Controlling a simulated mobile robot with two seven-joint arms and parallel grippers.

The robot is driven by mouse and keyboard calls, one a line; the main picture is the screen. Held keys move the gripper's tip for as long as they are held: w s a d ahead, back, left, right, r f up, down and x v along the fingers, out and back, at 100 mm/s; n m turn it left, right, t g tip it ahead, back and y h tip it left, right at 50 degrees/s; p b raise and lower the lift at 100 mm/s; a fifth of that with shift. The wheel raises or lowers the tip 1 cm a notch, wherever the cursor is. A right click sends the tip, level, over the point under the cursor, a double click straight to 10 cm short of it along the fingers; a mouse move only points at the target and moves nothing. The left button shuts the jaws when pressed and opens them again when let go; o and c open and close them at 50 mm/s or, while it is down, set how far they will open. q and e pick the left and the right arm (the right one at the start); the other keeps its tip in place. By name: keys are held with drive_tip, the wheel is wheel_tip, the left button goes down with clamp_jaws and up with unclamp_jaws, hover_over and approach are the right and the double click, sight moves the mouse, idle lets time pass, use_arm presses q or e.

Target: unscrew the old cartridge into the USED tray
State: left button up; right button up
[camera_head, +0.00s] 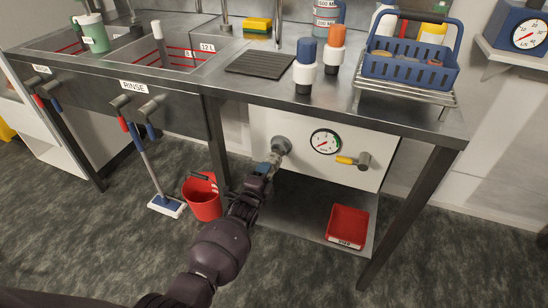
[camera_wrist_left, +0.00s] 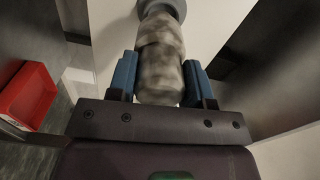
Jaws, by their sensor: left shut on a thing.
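The old cartridge (camera_wrist_left: 160,62) is a mottled grey-and-white cylinder, seen in the left wrist view with its far end at a round grey fitting (camera_wrist_left: 163,7) on the white panel. My left gripper (camera_head: 266,166) is shut on it, with blue fingers on either side. In the head view the gripper and arm hide most of the cartridge, below the grey fitting (camera_head: 281,145). The USED tray (camera_head: 347,226) is red, with a white label on its front, and sits on the low shelf to the right. A red tray also shows at the left of the wrist view (camera_wrist_left: 25,95). My right gripper is not in view.
A pressure gauge (camera_head: 325,141) and a yellow-handled valve (camera_head: 353,161) are right of the fitting. A table leg (camera_head: 408,215) stands right of the tray. A red bucket (camera_head: 202,196) is on the floor at left. Two white-and-dark cylinders, blue-topped (camera_head: 305,64) and orange-topped (camera_head: 335,48), stand on the bench.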

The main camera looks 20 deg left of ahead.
use_arm(q)
drive_tip(key=shift+s+f+p, duration=0.1)
drive_tip(key=shift+s+p, duration=0.5)
drive_tip(key=shift+s, duration=0.55)
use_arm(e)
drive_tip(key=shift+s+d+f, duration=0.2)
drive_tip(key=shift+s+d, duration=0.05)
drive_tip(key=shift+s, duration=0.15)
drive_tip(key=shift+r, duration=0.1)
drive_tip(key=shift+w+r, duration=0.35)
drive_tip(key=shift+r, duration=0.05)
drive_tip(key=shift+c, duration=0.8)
use_arm(q)
drive_tip(key=shift+s+r, duration=0.1)
drive_tip(key=shift+r, duration=0.15)
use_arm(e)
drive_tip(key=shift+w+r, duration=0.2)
